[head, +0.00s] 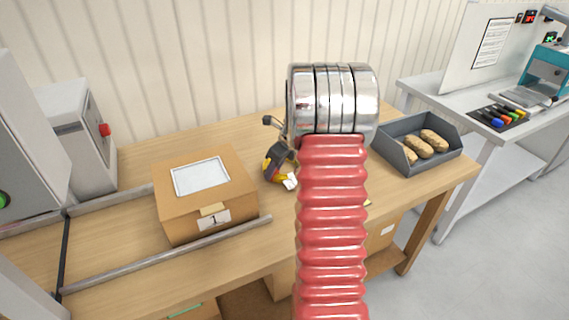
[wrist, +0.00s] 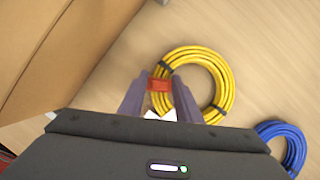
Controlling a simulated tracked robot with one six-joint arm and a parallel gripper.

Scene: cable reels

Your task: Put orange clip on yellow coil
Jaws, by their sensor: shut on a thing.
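In the wrist view the yellow coil (wrist: 228,82) lies flat on the wooden table, with dark ties around it. The small orange clip (wrist: 159,85) is between the tips of my gripper (wrist: 158,92), which is shut on it. The clip overlaps the coil's left side in this view; I cannot tell whether it touches the coil. A white piece (wrist: 160,115) shows between the fingers, below the clip. In the head view my gripper (head: 279,158) is low at the coil (head: 267,170), and my red arm hides much of that spot. The clip cannot be made out there.
A blue coil (wrist: 290,135) lies at the lower right of the wrist view. A cardboard box (head: 180,210) marked 1 stands left of my gripper, between metal rails (head: 170,255). A grey bin (head: 440,164) with several tan items stands at right. Some bare table lies in front.

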